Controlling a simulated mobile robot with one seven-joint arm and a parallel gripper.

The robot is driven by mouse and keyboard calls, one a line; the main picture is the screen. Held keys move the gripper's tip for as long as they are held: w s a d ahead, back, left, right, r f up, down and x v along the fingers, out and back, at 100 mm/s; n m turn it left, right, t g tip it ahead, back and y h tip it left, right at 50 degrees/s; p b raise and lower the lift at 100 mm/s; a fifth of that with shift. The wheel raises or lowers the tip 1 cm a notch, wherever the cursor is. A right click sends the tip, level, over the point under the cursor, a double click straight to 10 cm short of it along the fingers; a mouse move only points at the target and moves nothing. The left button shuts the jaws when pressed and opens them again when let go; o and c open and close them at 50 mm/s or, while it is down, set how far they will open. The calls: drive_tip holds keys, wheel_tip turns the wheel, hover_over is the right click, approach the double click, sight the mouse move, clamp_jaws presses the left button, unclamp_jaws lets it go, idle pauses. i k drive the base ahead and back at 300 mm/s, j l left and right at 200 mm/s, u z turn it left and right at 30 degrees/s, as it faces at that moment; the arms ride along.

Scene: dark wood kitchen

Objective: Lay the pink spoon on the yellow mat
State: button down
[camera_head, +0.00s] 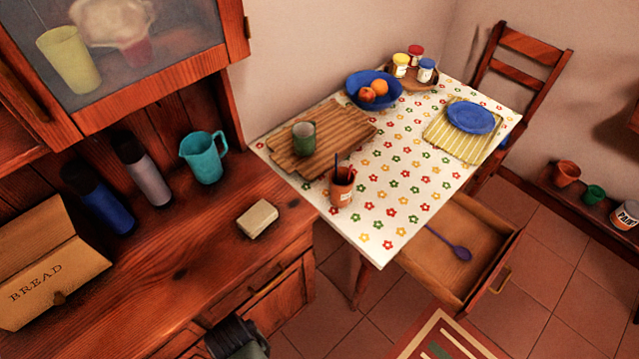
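The yellow striped mat (441,135) lies at the right side of the flowered table, with a blue plate (471,117) on its far right part. I cannot clearly make out a pink spoon. An orange-brown cup (341,192) at the table's near left holds thin utensil handles, one of them blue; their lower ends are hidden. A purple-blue spoon (459,250) lies in the open table drawer. A dark part of my arm (233,337) shows at the bottom edge, well away from the table; its fingers cannot be made out.
The drawer (480,237) juts out below the table's front right edge. A wooden board (325,152) with a green mug (304,138), a blue fruit bowl (361,99) and a tray of jars stand behind. The cloth (400,178) is clear between cup and mat.

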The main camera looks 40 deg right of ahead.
sight(469, 154)
drive_tip(key=l+u, duration=0.5)
drive_tip(key=l, duration=0.25)
drive_tip(key=k+l+u, duration=0.15)
drive_tip(key=l+u, duration=0.35)
drive_tip(key=l, duration=0.2)
drive_tip(key=k+l, duration=0.1)
drive_tip(key=l, duration=0.25)
drive_tip(key=k+l+u, duration=0.1)
drive_tip(key=l, duration=0.3)
drive_tip(key=k+l, duration=0.1)
drive_tip(key=l, duration=0.25)
drive_tip(key=k+l+u, duration=0.1)
drive_tip(key=l, duration=0.25)
drive_tip(key=k+l, duration=0.15)
drive_tip(key=l, duration=0.2)
drive_tip(key=k+l, duration=0.1)
drive_tip(key=l, duration=0.25)
drive_tip(key=k+l, duration=0.15)
drive_tip(key=l, duration=0.15)
drive_tip(key=k+l, duration=0.1)
drive_tip(key=l, duration=0.25)
drive_tip(key=k+l, duration=0.1)
drive_tip(key=l, duration=0.25)
drive_tip(key=k+l, duration=0.15)
drive_tip(key=l, duration=0.2)
drive_tip(key=i+u, duration=0.05)
